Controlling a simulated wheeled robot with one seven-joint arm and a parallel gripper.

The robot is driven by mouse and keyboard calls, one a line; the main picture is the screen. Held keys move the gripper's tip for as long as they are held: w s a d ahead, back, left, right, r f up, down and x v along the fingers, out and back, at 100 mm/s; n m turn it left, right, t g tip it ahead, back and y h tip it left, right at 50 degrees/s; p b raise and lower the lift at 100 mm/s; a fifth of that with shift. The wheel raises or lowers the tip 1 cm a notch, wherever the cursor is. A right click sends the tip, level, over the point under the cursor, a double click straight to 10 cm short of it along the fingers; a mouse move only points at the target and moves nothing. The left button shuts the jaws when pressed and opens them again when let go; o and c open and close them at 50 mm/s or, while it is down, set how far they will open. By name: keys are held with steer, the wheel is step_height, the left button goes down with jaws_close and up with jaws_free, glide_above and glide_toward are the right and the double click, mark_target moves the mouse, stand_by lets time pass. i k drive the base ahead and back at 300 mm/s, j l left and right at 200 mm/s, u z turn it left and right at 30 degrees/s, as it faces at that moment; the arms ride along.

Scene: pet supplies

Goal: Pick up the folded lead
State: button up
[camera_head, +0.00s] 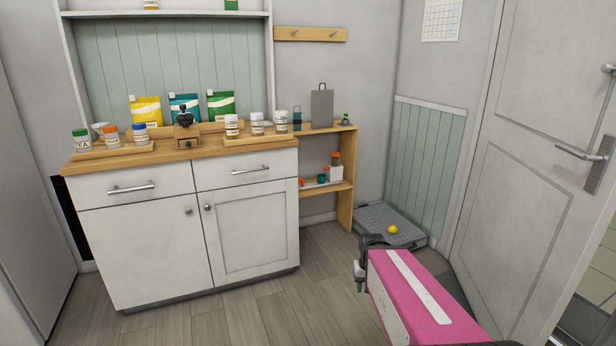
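I cannot make out a folded lead for certain anywhere in this view. Small orange and teal items (321,178) lie on the lower shelf (340,187) at the right of the cabinet, too small to identify. My pink arm comes in from the bottom right. The part that looks like my gripper (360,282) is small, dark and pale, at the left end of the arm. It is over the floor in front of the shelf and apart from the furniture. Its fingers are too small and partly hidden to show whether they are open.
A white cabinet (140,240) with a wooden top carries jars, colored pouches and a dark grinder (184,117). A grey tray (370,217) with a yellow ball (393,230) lies on the floor by the wall. A door (530,150) stands at right. Floor before the cabinet is clear.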

mark_target(296, 121)
steer(key=i+u, duration=0.1)
steer(key=i, duration=0.45)
steer(key=i+l+u, duration=0.1)
steer(key=i, duration=0.5)
steer(key=i+l+u, duration=0.1)
steer(key=i, duration=0.45)
